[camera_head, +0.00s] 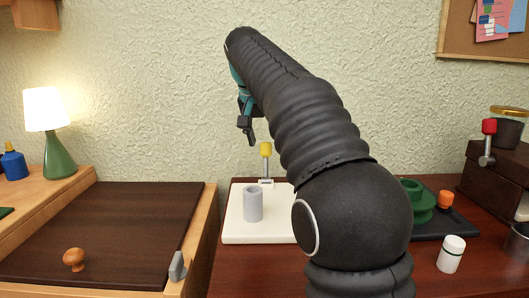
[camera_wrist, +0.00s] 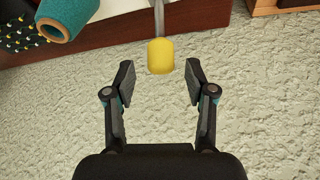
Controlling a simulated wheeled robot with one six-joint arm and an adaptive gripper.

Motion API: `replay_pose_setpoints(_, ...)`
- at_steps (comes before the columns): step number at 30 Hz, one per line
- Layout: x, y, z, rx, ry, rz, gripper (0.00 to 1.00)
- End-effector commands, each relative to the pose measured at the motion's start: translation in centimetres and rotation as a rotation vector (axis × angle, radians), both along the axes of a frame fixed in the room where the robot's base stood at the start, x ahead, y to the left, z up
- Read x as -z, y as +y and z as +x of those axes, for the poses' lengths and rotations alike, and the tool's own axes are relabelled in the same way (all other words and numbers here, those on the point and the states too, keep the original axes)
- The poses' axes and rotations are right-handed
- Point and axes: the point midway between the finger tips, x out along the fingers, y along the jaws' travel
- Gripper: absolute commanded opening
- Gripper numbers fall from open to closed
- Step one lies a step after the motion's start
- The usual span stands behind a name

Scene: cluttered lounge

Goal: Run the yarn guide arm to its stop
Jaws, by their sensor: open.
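A lever with a yellow knob (camera_head: 265,149), seemingly the yarn guide arm, stands upright at the back of a white base (camera_head: 240,228). In the wrist view the yellow knob (camera_wrist: 160,56) is centred just beyond the fingertips, on a thin metal rod. My gripper (camera_head: 248,130) is open and empty, slightly above and left of the knob in the head view. In the wrist view my gripper (camera_wrist: 159,82) has one finger on each side of the knob's line, touching neither side. My arm hides the right part of the base.
A grey cylinder (camera_head: 253,204) stands on the base. A teal spool (camera_wrist: 66,14) shows in the wrist view. A red-knobbed lever (camera_head: 488,140), green stacked piece (camera_head: 416,200) and white bottle (camera_head: 451,254) are at right. A textured wall is close behind.

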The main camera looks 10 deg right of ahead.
Motion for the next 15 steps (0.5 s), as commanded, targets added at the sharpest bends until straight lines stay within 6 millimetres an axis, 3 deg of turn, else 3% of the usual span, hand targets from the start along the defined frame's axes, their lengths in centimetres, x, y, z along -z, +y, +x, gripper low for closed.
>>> replay_pose_setpoints(6,2.4,-0.5,0.8,-0.002,-0.001,0.0,0.55)
replay_pose_setpoints(15,2.9,-0.6,1.0,-0.004,0.0,0.001,0.55)
